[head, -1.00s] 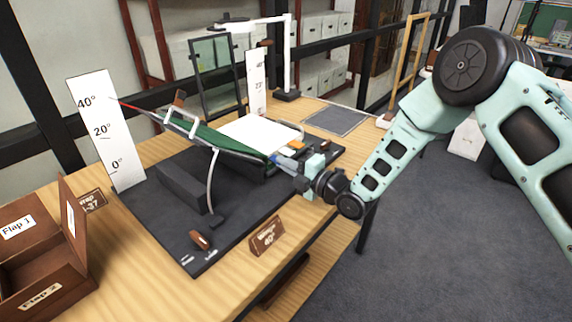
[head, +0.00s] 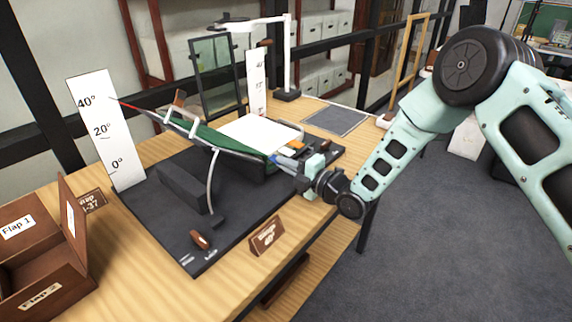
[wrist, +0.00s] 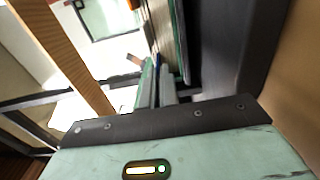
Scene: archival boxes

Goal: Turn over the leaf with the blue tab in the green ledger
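The green ledger (head: 222,143) lies open and tilted on a dark grey board, its left cover raised and its white page block (head: 258,133) facing up. Small coloured tabs show at the page block's near right edge: an orange tab (head: 297,146) and a bluish one beside it, partly hidden by my gripper. My gripper (head: 294,169) is at this tabbed edge, reaching in from the right. In the wrist view, the ledger's edge shows as a thin green and white strip beyond the gripper housing. Whether the fingers are apart or closed on a leaf is too small to tell.
The dark board (head: 180,225) carries a grey block (head: 182,189) and a brown-handled piece (head: 200,239). A scale board (head: 105,130) stands left, a wedge sign (head: 267,237) in front. A brown flap box (head: 40,250) is at lower left. A glass-panelled frame (head: 216,75) stands behind.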

